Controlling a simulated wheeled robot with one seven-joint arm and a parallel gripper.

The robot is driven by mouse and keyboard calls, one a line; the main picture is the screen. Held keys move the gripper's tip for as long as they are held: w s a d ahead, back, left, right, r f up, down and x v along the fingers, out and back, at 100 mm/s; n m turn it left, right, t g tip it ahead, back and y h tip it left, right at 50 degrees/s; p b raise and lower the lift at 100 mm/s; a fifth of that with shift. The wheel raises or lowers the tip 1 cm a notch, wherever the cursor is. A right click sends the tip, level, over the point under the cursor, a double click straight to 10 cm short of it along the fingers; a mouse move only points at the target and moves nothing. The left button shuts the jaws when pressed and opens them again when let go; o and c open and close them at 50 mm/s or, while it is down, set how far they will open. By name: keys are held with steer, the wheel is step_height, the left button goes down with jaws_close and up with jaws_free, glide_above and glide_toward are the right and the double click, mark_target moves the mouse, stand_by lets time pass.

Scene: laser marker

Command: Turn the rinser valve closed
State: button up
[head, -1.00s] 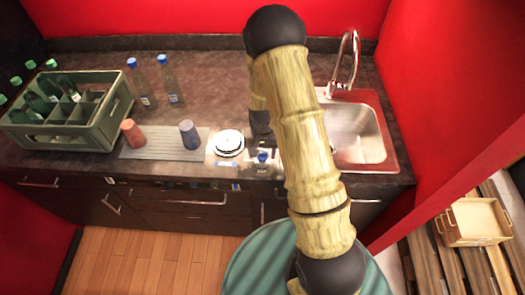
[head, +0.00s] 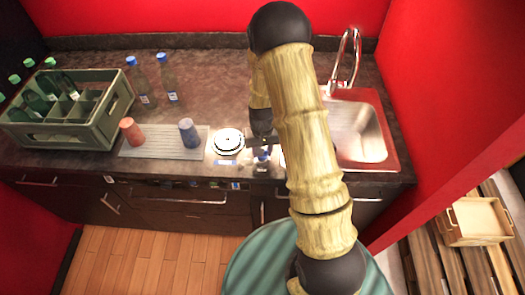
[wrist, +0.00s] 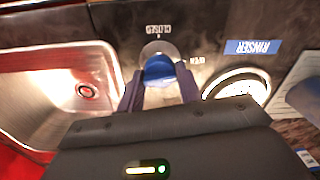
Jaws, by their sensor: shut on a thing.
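The rinser valve has a blue handle (wrist: 158,68) on a pale round base, between my fingers in the wrist view. Its blue top also shows in the head view (head: 263,157), close to the counter's front edge. My gripper (wrist: 159,88) is shut on the blue handle from above, one dark finger on each side. An upside-down "CLOSED" label (wrist: 166,29) with a small mark lies just beyond the valve. Another small label (wrist: 197,60), too small to read surely, lies to its right. My gripper body hides the near side of the valve, and the handle's exact direction is unclear.
The round white rinser (head: 228,141) is left of the valve, with a blue "RINSER" label (wrist: 254,47). A steel sink (head: 358,135) lies to the right. A ribbed mat (head: 165,148) with red and blue cups, two bottles and a green bottle crate (head: 100,127) are left.

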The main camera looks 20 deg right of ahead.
steer(key=n+b, duration=0.1)
steer(key=n, duration=0.7)
steer(key=shift+b, duration=0.3)
steer(key=n, duration=0.4)
steer(key=shift+n+p, duration=0.65)
steer(key=shift+n, duration=1.25)
steer(key=o, duration=1)
step_height(320, 180, up, 18)
steer(key=b, duration=0.1)
steer(key=shift+f, duration=0.25)
